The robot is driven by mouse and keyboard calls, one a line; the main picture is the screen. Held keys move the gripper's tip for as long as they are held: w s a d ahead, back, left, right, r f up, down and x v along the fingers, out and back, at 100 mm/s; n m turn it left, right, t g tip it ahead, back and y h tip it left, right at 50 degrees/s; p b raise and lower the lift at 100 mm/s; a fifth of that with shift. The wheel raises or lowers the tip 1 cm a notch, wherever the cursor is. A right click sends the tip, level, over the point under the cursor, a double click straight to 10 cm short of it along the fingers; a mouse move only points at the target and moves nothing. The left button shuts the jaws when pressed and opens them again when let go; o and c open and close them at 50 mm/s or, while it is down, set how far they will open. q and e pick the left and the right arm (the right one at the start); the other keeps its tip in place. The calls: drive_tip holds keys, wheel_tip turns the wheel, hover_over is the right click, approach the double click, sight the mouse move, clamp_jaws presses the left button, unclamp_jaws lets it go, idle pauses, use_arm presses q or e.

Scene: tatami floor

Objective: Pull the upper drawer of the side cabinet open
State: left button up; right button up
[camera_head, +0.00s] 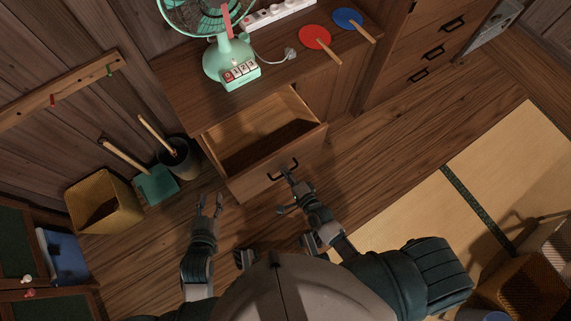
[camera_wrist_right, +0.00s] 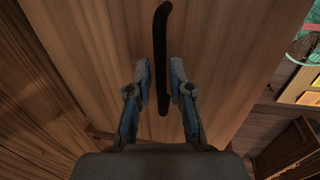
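The side cabinet (camera_head: 185,82) is brown wood. Its upper drawer (camera_head: 245,135) stands pulled out, and its inside looks empty. The drawer front carries a dark bar handle (camera_head: 283,169), which also shows in the right wrist view (camera_wrist_right: 162,50). My right gripper (camera_head: 287,175) is at this handle. In the wrist view its two blue-grey fingers (camera_wrist_right: 161,85) stand apart on either side of the handle's lower end, with gaps showing. Whether the handle lies fully between the fingers in depth is unclear. My left gripper (camera_head: 210,203) is open and empty, low beside the drawer's left corner.
A green fan (camera_head: 230,58), a power strip (camera_head: 275,12), a red paddle fan (camera_head: 314,37) and a blue one (camera_head: 348,18) are on the cabinet top. A dark bucket (camera_head: 180,160), green dustpan (camera_head: 157,184) and wicker basket (camera_head: 95,203) stand left. Wooden floor right of the drawer is clear.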

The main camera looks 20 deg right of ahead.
drive_tip(key=v, duration=1.1)
drive_tip(key=shift+s, duration=0.25)
drive_tip(key=shift+d, duration=0.1)
